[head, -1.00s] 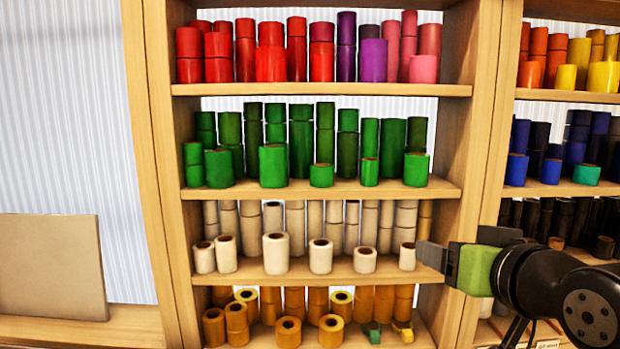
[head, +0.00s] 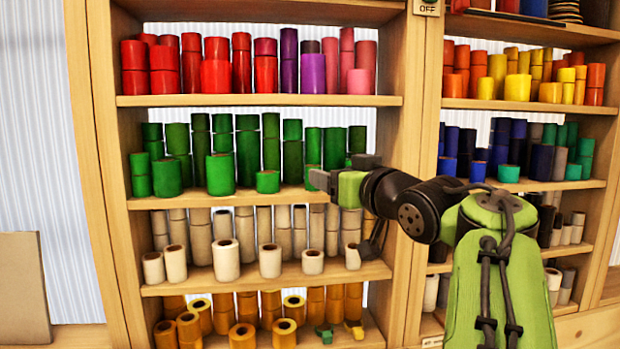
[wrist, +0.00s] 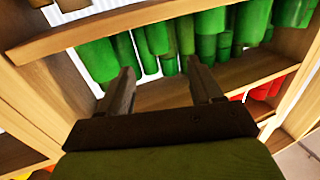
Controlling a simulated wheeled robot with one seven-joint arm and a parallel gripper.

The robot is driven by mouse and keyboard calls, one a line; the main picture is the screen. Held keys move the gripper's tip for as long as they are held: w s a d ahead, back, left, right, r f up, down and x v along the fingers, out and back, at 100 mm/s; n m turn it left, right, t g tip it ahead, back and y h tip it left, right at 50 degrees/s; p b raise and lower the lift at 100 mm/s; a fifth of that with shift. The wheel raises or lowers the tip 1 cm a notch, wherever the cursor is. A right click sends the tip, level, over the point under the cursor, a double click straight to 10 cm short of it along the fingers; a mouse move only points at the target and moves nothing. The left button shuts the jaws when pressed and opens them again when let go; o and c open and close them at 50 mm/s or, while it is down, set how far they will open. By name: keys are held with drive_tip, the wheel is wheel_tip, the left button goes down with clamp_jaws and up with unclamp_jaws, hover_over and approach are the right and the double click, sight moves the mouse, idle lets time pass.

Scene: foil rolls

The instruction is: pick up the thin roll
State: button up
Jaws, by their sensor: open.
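Several rolls of differing widths stand on the shelves, and I cannot tell which one is the thin roll. Green rolls (head: 220,175) stand on the second shelf and cream rolls (head: 226,260) on the one below. My gripper (head: 322,181) is at the front of the green shelf, right of its middle, and hides part of the rolls behind it. In the wrist view, which looks upside down, my gripper (wrist: 160,72) has its jaws apart with nothing between them. Green rolls (wrist: 210,40) stand beyond the fingertips.
Red and purple rolls (head: 216,75) fill the shelf above, and orange-brown rolls (head: 243,335) the lowest one. A wooden upright (head: 408,110) divides this bay from a right bay with yellow (head: 516,87) and blue rolls (head: 541,162). A brown panel (head: 22,290) stands at the left.

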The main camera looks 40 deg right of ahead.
drive_tip(key=w, duration=0.2)
drive_tip(key=w+p, duration=0.1)
drive_tip(key=w, duration=0.2)
drive_tip(key=w+d, duration=0.1)
drive_tip(key=w, duration=0.1)
drive_tip(key=shift+w+d+p, duration=0.1)
drive_tip(key=shift+w+p, duration=0.15)
drive_tip(key=shift+p, duration=0.1)
drive_tip(key=shift+s, duration=0.25)
drive_tip(key=shift+c, duration=1)
drive_tip(key=shift+s, duration=0.1)
drive_tip(key=shift+c, duration=1.2)
drive_tip(key=c, duration=0.7)
